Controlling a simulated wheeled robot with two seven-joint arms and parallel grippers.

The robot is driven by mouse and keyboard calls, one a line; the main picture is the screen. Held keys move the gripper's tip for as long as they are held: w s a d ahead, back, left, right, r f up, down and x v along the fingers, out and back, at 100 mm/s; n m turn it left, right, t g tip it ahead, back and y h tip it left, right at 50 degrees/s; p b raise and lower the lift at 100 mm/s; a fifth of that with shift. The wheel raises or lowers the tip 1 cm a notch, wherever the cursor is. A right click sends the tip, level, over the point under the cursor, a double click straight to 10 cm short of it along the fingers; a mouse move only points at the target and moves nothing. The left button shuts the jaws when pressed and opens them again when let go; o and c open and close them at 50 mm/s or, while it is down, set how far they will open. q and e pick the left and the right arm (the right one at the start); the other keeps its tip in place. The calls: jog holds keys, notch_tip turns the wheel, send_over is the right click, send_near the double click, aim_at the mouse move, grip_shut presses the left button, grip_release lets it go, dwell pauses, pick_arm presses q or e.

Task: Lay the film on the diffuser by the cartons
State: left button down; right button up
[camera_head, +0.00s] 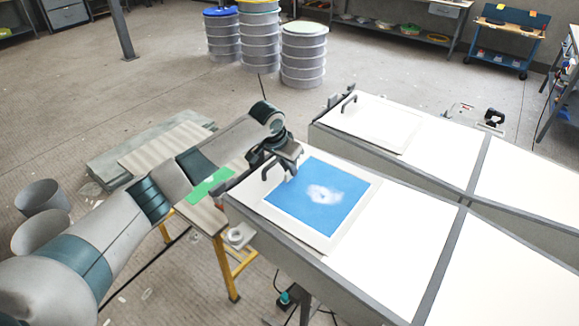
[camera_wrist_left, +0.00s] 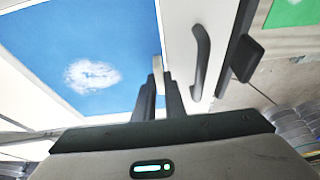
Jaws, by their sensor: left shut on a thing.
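The film (camera_head: 325,197) is a blue sheet with a white cloud. It lies flat over the near white diffuser panel (camera_head: 339,239), which has a dark handle, and white margin shows around it. My left gripper (camera_head: 292,174) is at the film's upper-left edge. In the left wrist view the two fingers (camera_wrist_left: 159,92) are shut on a small pale tab at the edge of the film (camera_wrist_left: 90,50), beside the handle (camera_wrist_left: 200,60). A second white diffuser panel (camera_head: 385,125) with a handle lies bare farther back. No cartons are clearly recognisable. My right gripper is out of view.
A wooden board on a yellow trestle (camera_head: 226,262), with a green piece (camera_head: 210,186) on it, stands left of the near panel. Drums (camera_head: 303,55) stand behind. Dark tools (camera_head: 492,119) lie near the far frame's edge. Grey bars (camera_head: 477,165) divide the white surfaces.

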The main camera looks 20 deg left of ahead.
pick_arm(q)
jog(key=shift+f, duration=0.1)
jog(key=c, duration=1.8)
grip_release()
jog(key=shift+s+a+r+b, duration=0.1)
jog(key=shift+s+r+b, duration=0.15)
jog(key=shift+r, duration=0.45)
jog(key=b+v, duration=0.3)
jog(key=v, duration=0.7)
jog(key=shift+r, duration=0.4)
